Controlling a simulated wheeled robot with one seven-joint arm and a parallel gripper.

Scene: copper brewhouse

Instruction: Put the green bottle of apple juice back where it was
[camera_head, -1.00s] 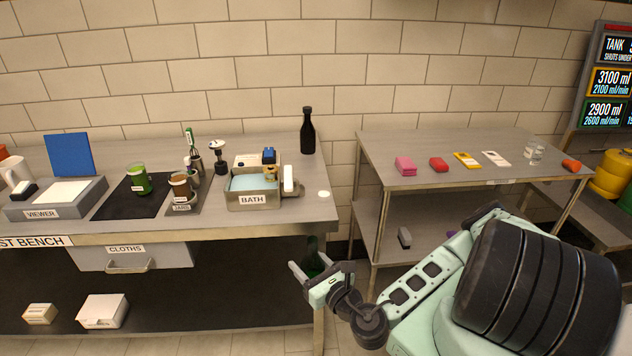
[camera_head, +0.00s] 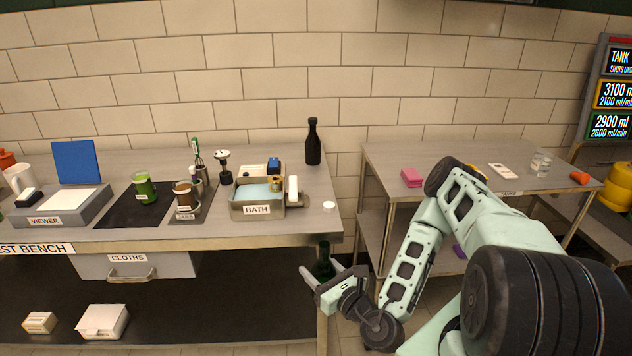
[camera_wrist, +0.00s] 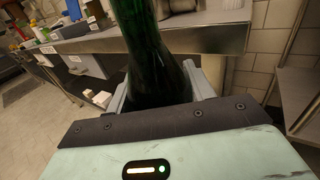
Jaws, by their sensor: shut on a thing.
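My gripper (camera_head: 337,281) is shut on a dark green bottle (camera_head: 323,262), in front of the right end of the test bench and below its top. In the wrist view the green bottle (camera_wrist: 152,62) stands between the two fingers, its neck running up past the bench edge. Its label is not visible, and my gripper hides its lower part in the head view. Another dark bottle (camera_head: 313,145), almost black, stands upright at the back right of the bench top.
The test bench (camera_head: 313,220) holds a metal bath (camera_head: 257,211), a small white disc (camera_head: 328,207), a green cup (camera_head: 145,188) and a viewer (camera_head: 62,208). A second steel table (camera_head: 385,165) stands to the right, past a gap, with a pink block (camera_head: 411,177) on it.

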